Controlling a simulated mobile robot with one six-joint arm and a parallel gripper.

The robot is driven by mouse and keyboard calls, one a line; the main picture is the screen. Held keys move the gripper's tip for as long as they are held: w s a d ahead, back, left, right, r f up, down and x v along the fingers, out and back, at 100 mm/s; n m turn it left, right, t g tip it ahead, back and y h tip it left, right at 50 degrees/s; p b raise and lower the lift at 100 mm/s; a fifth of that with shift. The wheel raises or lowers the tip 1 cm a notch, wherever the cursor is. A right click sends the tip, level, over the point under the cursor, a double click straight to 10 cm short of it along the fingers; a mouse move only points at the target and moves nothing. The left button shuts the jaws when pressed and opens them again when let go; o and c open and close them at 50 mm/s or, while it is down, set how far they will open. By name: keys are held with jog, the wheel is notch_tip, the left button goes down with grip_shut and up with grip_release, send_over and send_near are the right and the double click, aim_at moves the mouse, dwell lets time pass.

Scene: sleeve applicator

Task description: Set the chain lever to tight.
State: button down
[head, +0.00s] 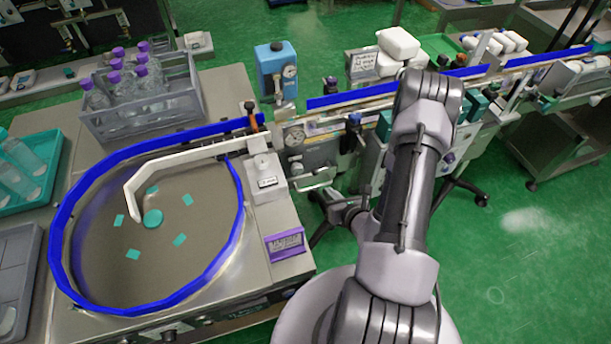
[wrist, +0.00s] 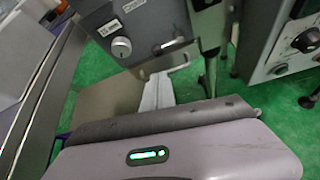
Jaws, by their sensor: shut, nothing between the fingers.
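I cannot make out for certain which part is the chain lever. In the wrist view my gripper (wrist: 160,77) shows as pale fingers, closed together and empty, beyond my lavender wrist housing. The fingers point toward a grey box with a round knob (wrist: 121,47) and a small label. They look apart from the knob. In the head view my arm hides the gripper.
A round turntable (head: 190,235) with a blue rim and teal pieces stands at the left. A crate of purple-capped bottles (head: 145,125) is behind it. Another panel with dials (wrist: 285,50) is at the wrist view's right.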

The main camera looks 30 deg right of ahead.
aim_at(326, 167)
jog(key=b+x, duration=0.3)
jog(key=x, duration=0.7)
jog(key=shift+r, duration=0.1)
jog(key=shift+r+m+y, duration=0.4)
dwell(0.3)
jog(key=shift+r+m+t+y+p, duration=0.4)
jog(key=shift+r+m+p, duration=0.1)
jog(key=shift+p, duration=0.1)
jog(key=d+r+m+t+y, duration=0.1)
jog(key=m, duration=0.2)
jog(key=d+r+m+t+y+b, duration=0.1)
jog(key=r+m+t+y, duration=0.2)
jog(key=m+y, duration=0.1)
jog(key=m, duration=0.1)
jog(key=shift+s+d+r+m+t+b, duration=0.25)
jog(key=shift+s+d+m+t+b, duration=0.05)
jog(key=shift+s+d+b, duration=0.1)
jog(key=shift+s+d+r, duration=0.1)
jog(key=shift+d+r, duration=0.2)
jog(key=shift+d, duration=0.35)
